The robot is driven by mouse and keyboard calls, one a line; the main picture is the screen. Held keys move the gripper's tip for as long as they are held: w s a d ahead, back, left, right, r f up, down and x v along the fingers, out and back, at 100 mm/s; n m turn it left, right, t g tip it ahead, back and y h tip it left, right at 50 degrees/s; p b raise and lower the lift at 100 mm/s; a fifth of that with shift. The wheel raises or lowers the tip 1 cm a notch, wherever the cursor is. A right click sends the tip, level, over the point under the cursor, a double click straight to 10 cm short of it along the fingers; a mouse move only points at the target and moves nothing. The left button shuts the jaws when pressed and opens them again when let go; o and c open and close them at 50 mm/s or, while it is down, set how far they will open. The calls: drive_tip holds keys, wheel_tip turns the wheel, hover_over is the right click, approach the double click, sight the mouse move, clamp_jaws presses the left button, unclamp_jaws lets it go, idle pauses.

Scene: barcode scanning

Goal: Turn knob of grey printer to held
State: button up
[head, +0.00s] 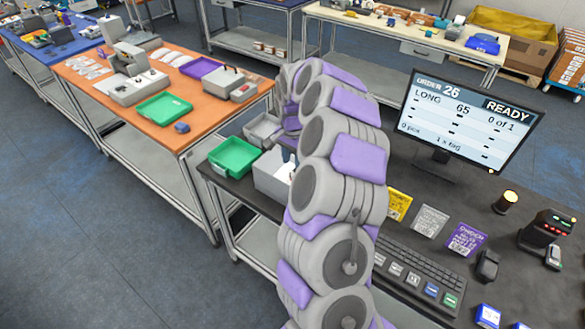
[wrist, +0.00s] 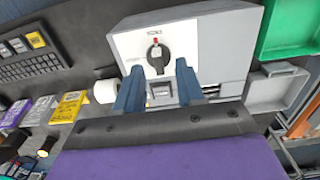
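The grey printer (wrist: 205,45) fills the upper middle of the wrist view. Its white front panel carries a round black knob (wrist: 158,58) with a red mark at the top; the small lettering above it is too blurred to read. My gripper (wrist: 160,67) is open, its two blue fingers apart on the left and right of the knob's lower part in the picture. I cannot tell whether they touch it. In the head view the printer (head: 270,178) is partly hidden behind my arm, and the gripper is hidden.
A white roll (wrist: 105,91) is beside the printer. A green tray (wrist: 290,28) and a grey tray (wrist: 274,88) lie to its right. A keyboard (wrist: 32,55) and coloured cards (wrist: 68,106) are on the left. The monitor (head: 462,118) reads "READY" and "0 of 1".

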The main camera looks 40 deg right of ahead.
sight(295, 172)
drive_tip(key=f, duration=0.1)
drive_tip(key=d+f, duration=0.1)
drive_tip(key=f, duration=0.2)
drive_tip(key=shift+d, duration=0.35)
drive_tip(key=shift+a+r, duration=0.1)
drive_tip(key=shift+a, duration=0.5)
drive_tip(key=shift+c, duration=0.2)
drive_tip(key=c, duration=0.3)
drive_tip(key=shift+d, duration=0.3)
clamp_jaws()
